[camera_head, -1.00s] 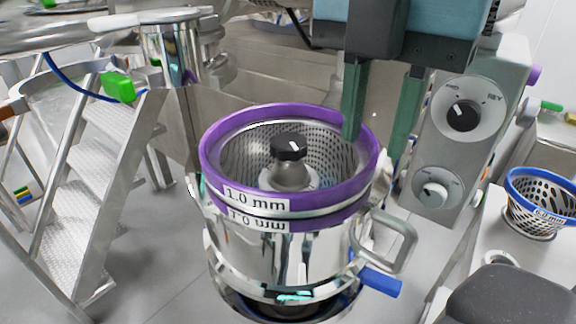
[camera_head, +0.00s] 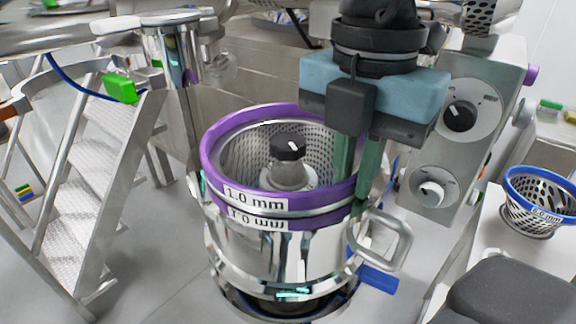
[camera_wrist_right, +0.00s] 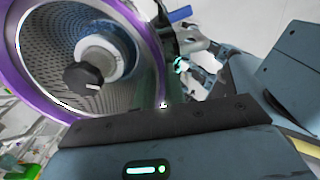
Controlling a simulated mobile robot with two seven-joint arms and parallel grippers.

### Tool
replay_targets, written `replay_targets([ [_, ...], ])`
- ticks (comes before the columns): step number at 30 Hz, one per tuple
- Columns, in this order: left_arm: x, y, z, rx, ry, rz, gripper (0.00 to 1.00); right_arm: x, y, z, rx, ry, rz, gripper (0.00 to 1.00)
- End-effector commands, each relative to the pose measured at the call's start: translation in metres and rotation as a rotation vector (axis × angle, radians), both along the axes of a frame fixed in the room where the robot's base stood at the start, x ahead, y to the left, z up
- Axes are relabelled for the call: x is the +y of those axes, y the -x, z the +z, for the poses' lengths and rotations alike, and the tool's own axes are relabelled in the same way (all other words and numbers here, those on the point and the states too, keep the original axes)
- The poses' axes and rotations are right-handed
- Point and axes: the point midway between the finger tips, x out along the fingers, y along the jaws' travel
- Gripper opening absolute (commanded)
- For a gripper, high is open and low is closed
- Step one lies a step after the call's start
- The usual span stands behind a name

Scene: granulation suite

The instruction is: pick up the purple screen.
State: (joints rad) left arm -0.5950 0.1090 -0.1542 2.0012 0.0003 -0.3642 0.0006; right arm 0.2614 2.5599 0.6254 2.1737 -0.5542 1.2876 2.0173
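The purple screen (camera_head: 225,137) is a round perforated metal basket with a thick purple rim and a "1.0 mm" label. It sits upright in the top of a shiny steel housing (camera_head: 235,250), around a black-capped centre hub (camera_head: 288,148). My right gripper (camera_head: 356,180) points down at the screen's right side, with one green finger inside the rim and one outside. The fingers are close together and look shut on the rim; their tips are partly hidden. The right wrist view shows the purple rim (camera_wrist_right: 38,92) running up to the gripper body. My left gripper is not in view.
A grey control panel with knobs (camera_head: 432,187) stands right of the housing. A steel side handle (camera_head: 385,245) and blue lever (camera_head: 379,279) stick out below my gripper. A blue-rimmed screen (camera_head: 540,197) rests on a white surface at right. Metal steps (camera_head: 90,185) stand at left.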

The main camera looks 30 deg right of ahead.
Motion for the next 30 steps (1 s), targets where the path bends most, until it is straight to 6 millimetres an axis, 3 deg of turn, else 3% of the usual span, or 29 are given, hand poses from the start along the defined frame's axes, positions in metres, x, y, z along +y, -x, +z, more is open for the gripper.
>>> replay_targets([
  [3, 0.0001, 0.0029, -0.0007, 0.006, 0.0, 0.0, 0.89, 0.0, 0.0, 0.0002, 0.0, 0.0, 0.0, 0.0],
  [14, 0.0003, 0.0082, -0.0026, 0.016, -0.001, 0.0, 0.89, 0.0, 0.0, 0.0004, 0.0, 0.0, 0.0, 0.0],
  [30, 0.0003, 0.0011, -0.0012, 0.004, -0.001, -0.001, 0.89, 0.0, 0.0, 0.0005, -0.001, 0.0, 0.0, 0.0],
])
